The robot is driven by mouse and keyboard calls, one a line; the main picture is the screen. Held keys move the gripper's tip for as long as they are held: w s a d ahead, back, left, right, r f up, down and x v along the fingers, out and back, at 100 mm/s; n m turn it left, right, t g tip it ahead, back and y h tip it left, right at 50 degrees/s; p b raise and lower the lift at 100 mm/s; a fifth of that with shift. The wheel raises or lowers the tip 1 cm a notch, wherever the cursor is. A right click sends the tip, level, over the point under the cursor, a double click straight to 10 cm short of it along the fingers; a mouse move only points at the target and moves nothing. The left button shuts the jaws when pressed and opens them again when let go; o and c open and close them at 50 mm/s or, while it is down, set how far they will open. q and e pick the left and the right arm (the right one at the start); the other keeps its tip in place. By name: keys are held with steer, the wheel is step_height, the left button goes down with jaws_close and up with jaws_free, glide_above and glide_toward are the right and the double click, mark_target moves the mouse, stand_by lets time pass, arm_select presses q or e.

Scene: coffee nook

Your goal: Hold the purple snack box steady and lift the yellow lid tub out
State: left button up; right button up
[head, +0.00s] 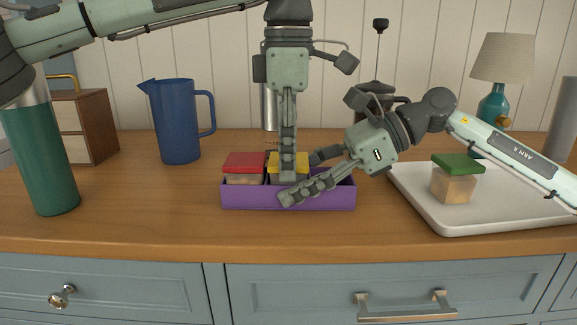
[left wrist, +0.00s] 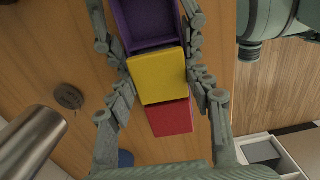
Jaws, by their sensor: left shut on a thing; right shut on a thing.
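The purple snack box (head: 240,198) stands on the wooden counter, and part of it shows in the left wrist view (left wrist: 146,24). The yellow lid tub (head: 273,168) sits in it beside the red lid tub (head: 244,168); its square yellow lid fills the middle of the left wrist view (left wrist: 160,76). My left gripper (head: 288,176) points down from above, shut on the yellow lid tub, one finger on each side. My right gripper (head: 298,180) comes in from the right, shut on the purple box, with one finger across its front. The fingers hide part of the tub and box.
A white tray (head: 420,205) at the right holds a green-lid tub (head: 455,180). A blue pitcher (head: 176,120), a green cylinder (head: 42,160) and a small wooden drawer unit (head: 98,120) stand at the left. A lamp (head: 503,62) stands at the back right. The counter's front strip is clear.

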arm_select(q)
step_height(320, 180, up, 10)
stand_by(0.4)
arm_select(e)
steer(key=o, duration=0.9)
